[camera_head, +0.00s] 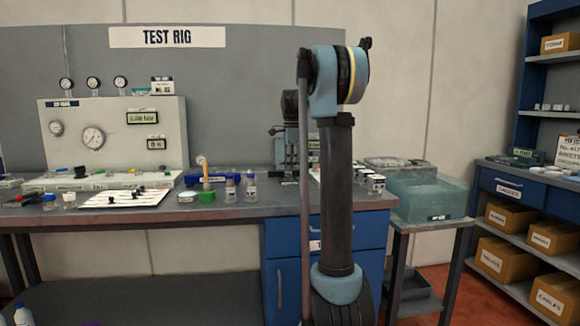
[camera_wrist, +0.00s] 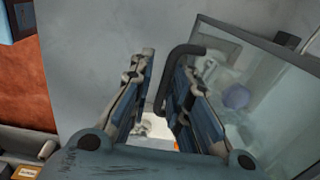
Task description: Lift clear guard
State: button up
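In the wrist view, the clear guard (camera_wrist: 262,95) is a see-through panel with a dark frame, tilted across the right side. A dark bent bar handle (camera_wrist: 180,52) stands at its near left edge. My gripper (camera_wrist: 166,64) is open, with its two fingers apart. The handle's bend lies between the fingertips, close to the right finger, and its lower end runs down into the gap. I cannot tell whether the right finger touches it. In the head view my arm stands upright in the middle. My gripper and the guard cannot be made out there.
In the head view, the workbench (camera_head: 235,211) holds small bottles (camera_head: 230,190), a green-based part (camera_head: 207,196) and a white sheet (camera_head: 125,198). A grey press-like machine (camera_head: 291,150) stands partly behind my arm. A translucent teal bin (camera_head: 425,197) sits on a side table at right.

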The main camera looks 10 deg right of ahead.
jog(key=shift+o, duration=0.2)
jog(key=shift+s+r, duration=0.55)
jog(key=shift+s, duration=0.15)
jog(key=shift+w+r, duration=0.1)
jog(key=shift+r, duration=1.3)
jog(key=shift+c, duration=0.2)
notch_tip(320, 180, up, 17)
jog(key=w, duration=0.2)
jog(key=shift+w, duration=0.15)
dwell(0.5)
